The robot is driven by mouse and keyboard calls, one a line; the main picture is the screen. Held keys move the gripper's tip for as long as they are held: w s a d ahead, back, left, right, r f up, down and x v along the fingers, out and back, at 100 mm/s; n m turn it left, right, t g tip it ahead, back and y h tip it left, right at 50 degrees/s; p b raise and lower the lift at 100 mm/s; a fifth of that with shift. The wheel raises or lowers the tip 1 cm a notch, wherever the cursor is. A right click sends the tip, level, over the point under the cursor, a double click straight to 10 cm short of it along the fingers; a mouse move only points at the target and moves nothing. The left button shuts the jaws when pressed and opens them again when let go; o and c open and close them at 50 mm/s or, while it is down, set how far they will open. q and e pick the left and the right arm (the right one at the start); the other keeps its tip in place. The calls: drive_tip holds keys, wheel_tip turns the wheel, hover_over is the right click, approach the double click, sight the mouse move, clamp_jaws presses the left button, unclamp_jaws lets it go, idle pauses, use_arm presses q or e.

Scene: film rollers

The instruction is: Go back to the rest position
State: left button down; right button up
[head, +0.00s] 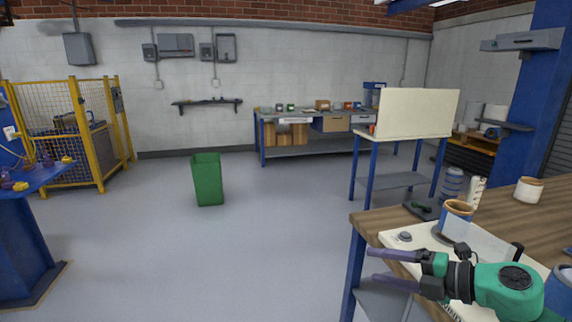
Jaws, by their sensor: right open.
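My right gripper (382,265) shows at the lower right of the head view, with a green wrist and two dark purple fingers. The fingers point left and stand apart with nothing between them. It is over the near left part of a wooden-topped table (545,207), in front of a pale board (478,238). My left gripper is not in view.
On the table are a blue-and-tan cup (455,219), a white cup (528,190) and a dark tray (421,210). A green bin (208,180) stands on open grey floor. A blue stand (22,240) is at left, a workbench (300,149) at the back.

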drive_tip(key=d+f+m+t+h, duration=0.1)
drive_tip(key=d+f+m+h, duration=0.1)
drive_tip(key=f+m+h, duration=0.35)
drive_tip(key=s+d+f+m+t+h, duration=0.1)
drive_tip(key=d+f+m+t+h, duration=0.1)
drive_tip(key=m, duration=0.6)
drive_tip(key=d+f+m+t+h, duration=0.1)
drive_tip(key=d+f+m+h, duration=0.25)
drive_tip(key=m, duration=0.35)
drive_tip(key=s+a+f+m+g, duration=0.3)
drive_tip(key=s+f+g, duration=0.2)
drive_tip(key=s+f, duration=0.3)
drive_tip(key=s+a+f+m+g, duration=0.25)
drive_tip(key=s+f+g, duration=0.3)
drive_tip(key=s, duration=0.55)
drive_tip(key=s+f+p, duration=0.2)
drive_tip(key=s+f, duration=0.1)
drive_tip(key=f, duration=2)
drive_tip(key=s+d+f+g+p, duration=0.1)
drive_tip(key=s+f, duration=0.4)
drive_tip(key=s, duration=0.3)
drive_tip(key=s+d+f+g, duration=0.1)
drive_tip(key=s+d+f, duration=0.1)
drive_tip(key=s+f, duration=0.4)
drive_tip(key=shift+s+p, duration=0.4)
drive_tip(key=shift+s, duration=0.6)
drive_tip(key=shift+d, duration=0.1)
